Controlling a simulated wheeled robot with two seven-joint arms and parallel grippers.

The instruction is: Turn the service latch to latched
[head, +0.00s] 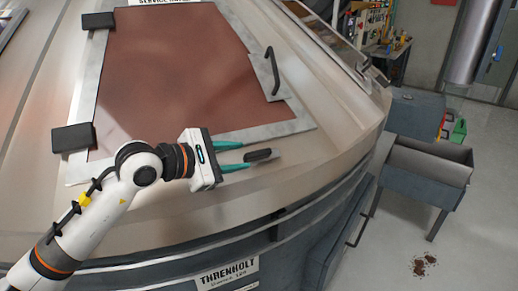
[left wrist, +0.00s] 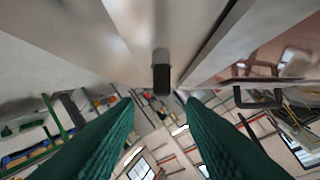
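The service latch (head: 262,155) is a small dark handle on a pale plate, on the housing rim just below the service hatch (head: 185,75). The hatch is a red-brown panel in a grey frame and lies closed. My left gripper (head: 243,156) reaches in from the left, its two green fingers open and apart, tips at the near end of the latch. In the left wrist view the latch (left wrist: 162,75) shows as a dark knob centred between the fingertips and slightly beyond them. I cannot tell whether they touch it. My right gripper is not in view.
A dark bent handle (head: 273,70) stands on the hatch's right side, and two black hinges sit on its left. A grey bin (head: 428,165) on legs stands at the right, beside the housing. The floor at the lower right is open, with a small spill (head: 422,264).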

